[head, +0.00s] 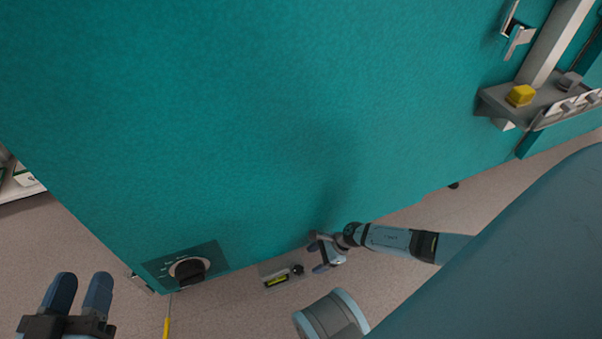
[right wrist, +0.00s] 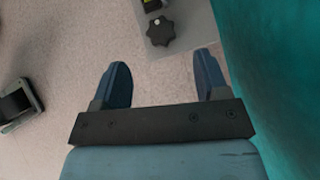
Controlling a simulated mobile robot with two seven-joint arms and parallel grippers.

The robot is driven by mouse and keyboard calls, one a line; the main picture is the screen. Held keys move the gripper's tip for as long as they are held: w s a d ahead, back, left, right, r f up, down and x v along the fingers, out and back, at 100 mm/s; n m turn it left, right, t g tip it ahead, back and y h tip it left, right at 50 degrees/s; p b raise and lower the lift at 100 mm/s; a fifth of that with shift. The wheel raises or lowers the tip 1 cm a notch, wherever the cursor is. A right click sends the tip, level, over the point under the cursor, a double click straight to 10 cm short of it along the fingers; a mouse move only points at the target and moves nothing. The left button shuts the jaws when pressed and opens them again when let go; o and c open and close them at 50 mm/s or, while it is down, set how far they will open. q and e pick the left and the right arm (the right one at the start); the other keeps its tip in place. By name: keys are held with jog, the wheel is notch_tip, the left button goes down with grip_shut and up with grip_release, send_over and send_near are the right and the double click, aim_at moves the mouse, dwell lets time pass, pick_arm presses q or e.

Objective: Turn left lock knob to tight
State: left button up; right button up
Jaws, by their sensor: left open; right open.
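A small black lobed knob (head: 298,270) sits on a grey plate (head: 269,270) beside a yellow-green level vial, low at the chamber's bottom edge. The knob also shows in the right wrist view (right wrist: 160,32), ahead of the fingers and between their lines. I cannot read a tight mark on it. My right gripper (head: 320,252) is open and empty, close to the right of the knob in the head view; no contact shows. My left gripper (head: 82,286) is open and empty at the lower left, apart from the chamber.
The teal chamber wall (head: 250,120) fills most of the head view. A larger black dial (head: 190,269) is on a dark panel at its lower left. A grey shelf with a yellow block (head: 520,95) juts out at the upper right. A dark object (right wrist: 16,104) lies left in the wrist view.

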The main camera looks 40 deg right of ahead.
aim_at(298, 269)
jog(key=b+x, duration=0.2)
jog(key=x, duration=0.4)
jog(key=shift+f, duration=0.1)
jog(key=shift+w+a+f, duration=0.15)
jog(key=shift+a+f, duration=0.1)
jog(key=shift+a, duration=0.1)
pick_arm(q)
jog(key=shift+w+a+r+m+t+h, duration=0.15)
jog(key=shift+w+a+m+t, duration=0.15)
jog(key=shift+m, duration=0.2)
jog(key=shift+w+a+r+m+t+h, duration=0.1)
jog(key=shift+w+r+m+t+h, duration=0.1)
jog(key=shift+w+m, duration=0.25)
jog(key=shift+s, duration=0.15)
jog(key=shift+f, duration=0.1)
pick_arm(e)
jog(key=c, duration=0.9)
